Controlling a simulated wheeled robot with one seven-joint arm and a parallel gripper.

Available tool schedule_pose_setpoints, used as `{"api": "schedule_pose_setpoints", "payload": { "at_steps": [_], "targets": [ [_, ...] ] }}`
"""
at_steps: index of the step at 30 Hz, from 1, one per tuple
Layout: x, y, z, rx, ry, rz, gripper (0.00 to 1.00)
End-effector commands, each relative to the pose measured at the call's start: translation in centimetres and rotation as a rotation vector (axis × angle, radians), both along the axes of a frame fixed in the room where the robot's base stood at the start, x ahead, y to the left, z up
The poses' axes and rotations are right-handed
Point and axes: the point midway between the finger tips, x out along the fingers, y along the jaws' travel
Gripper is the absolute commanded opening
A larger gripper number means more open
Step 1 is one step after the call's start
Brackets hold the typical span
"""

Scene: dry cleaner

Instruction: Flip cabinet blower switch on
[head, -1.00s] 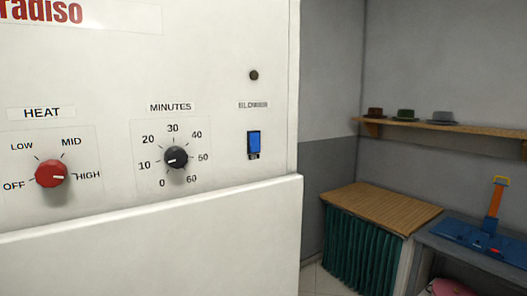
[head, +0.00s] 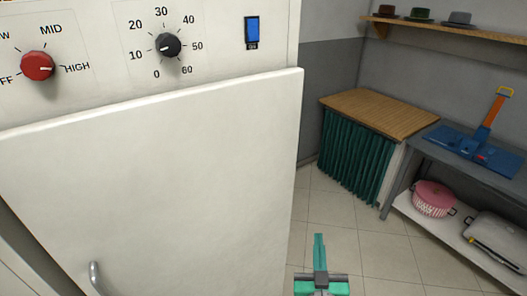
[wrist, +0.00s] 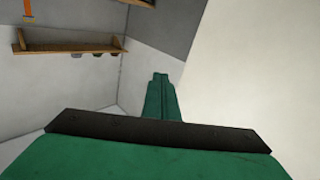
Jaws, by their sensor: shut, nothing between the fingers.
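The blower switch (head: 252,31) is a blue rocker in a dark frame, high on the white cabinet (head: 150,170) near its right edge in the head view. Its printed label above is out of the picture now. My green gripper (head: 319,238) is low in the head view, right of the cabinet and well below the switch, touching nothing. In the wrist view my gripper's fingers (wrist: 160,80) are together and empty. The switch does not show in the wrist view; a pale surface fills its right side.
A red heat knob (head: 38,66) and a black minutes knob (head: 168,45) are left of the switch. A metal handle (head: 95,278) sticks out at lower left. A wooden-topped cabinet (head: 375,112) and a grey table (head: 470,160) stand at right. Tiled floor between is clear.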

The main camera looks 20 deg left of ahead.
Motion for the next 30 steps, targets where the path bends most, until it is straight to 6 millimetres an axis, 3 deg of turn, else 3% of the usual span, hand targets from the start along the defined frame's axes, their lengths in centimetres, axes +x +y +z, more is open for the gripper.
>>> {"api": "schedule_pose_setpoints", "payload": {
  "at_steps": [1,6,15,23,30],
  "targets": [
    [1.4,0.0,2.1,-0.019,-0.028,0.020,0.00],
    [5.0,0.5,8.3,-0.103,-0.101,0.102,0.00],
    [8.5,1.8,20.3,-0.303,-0.243,0.250,0.00],
    [8.5,3.1,30.9,-0.530,-0.375,0.373,0.00],
    [6.1,4.6,40.0,-0.785,-0.497,0.476,0.00]
  ]
}}
